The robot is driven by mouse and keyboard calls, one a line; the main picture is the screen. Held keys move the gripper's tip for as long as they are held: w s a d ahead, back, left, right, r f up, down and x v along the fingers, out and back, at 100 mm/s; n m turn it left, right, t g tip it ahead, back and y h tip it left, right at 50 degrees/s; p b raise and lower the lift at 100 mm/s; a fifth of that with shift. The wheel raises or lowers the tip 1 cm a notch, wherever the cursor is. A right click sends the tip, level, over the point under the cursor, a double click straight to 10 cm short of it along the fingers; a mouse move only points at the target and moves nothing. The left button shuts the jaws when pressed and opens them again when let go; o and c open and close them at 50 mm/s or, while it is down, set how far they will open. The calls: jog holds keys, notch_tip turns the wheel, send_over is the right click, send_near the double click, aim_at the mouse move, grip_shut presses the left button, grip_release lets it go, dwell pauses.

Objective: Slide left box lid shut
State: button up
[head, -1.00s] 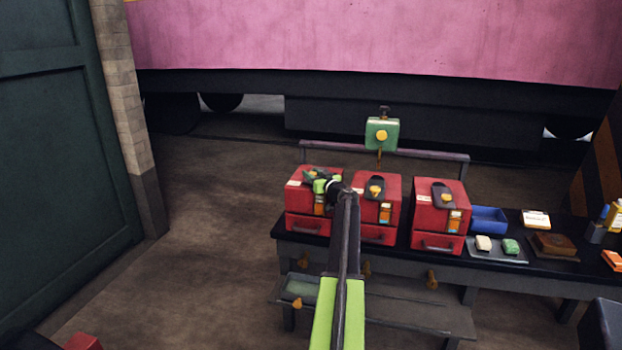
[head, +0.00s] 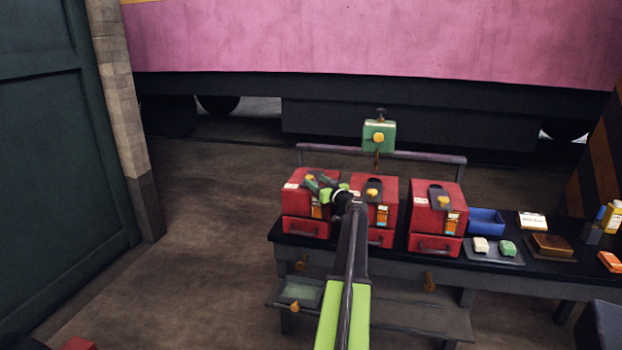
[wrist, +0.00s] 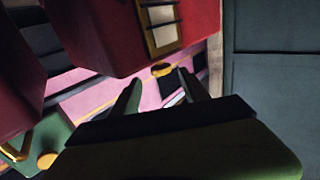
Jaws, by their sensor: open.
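The left red box (head: 305,226) stands at the left end of the bench. A yellow knob (head: 310,178) shows on top of it, beside the dark lid, which is largely hidden by my gripper. My gripper (head: 316,183) is open over the top of this box. In the wrist view the two fingers (wrist: 160,88) are apart, with a yellow knob (wrist: 162,70) showing between and just beyond their tips. The red box with a pale label (wrist: 163,30) hangs above them in that tilted view. I cannot tell whether a finger touches the knob.
The middle red box (head: 377,208) stands close on the right, partly behind my arm. Another red box (head: 437,215) stands further right, then a blue tray (head: 486,222). A green box (head: 379,135) is mounted on the rail behind.

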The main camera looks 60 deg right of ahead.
jog(key=v, duration=1.1)
jog(key=shift+s+a, duration=0.1)
jog(key=shift+a, duration=0.05)
